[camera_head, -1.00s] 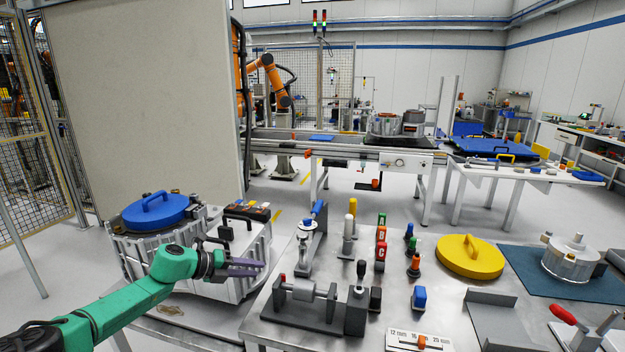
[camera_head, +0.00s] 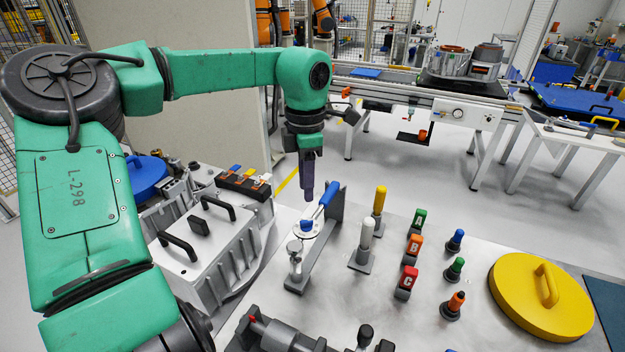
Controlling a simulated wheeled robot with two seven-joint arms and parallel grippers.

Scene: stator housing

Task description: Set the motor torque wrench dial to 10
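My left arm reaches across the upper left and bends down. My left gripper (camera_head: 309,196) points straight down, its dark fingers seen edge-on, so the gap between them does not show. The fingertips are above and close to a blue-handled tool (camera_head: 329,195) on a grey metal stand (camera_head: 322,238); I cannot tell whether they touch it. A pale round disc with a blue centre (camera_head: 306,227) sits at the near end of the blue handle. No dial numbers are readable. My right gripper is not in view.
White-topped (camera_head: 367,236) and yellow-topped posts (camera_head: 379,206) stand right of the tool. Blocks A (camera_head: 419,218), B (camera_head: 414,246) and C (camera_head: 407,280), small coloured knobs and a yellow lid (camera_head: 525,305) are farther right. A grey housing (camera_head: 185,245) is at left.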

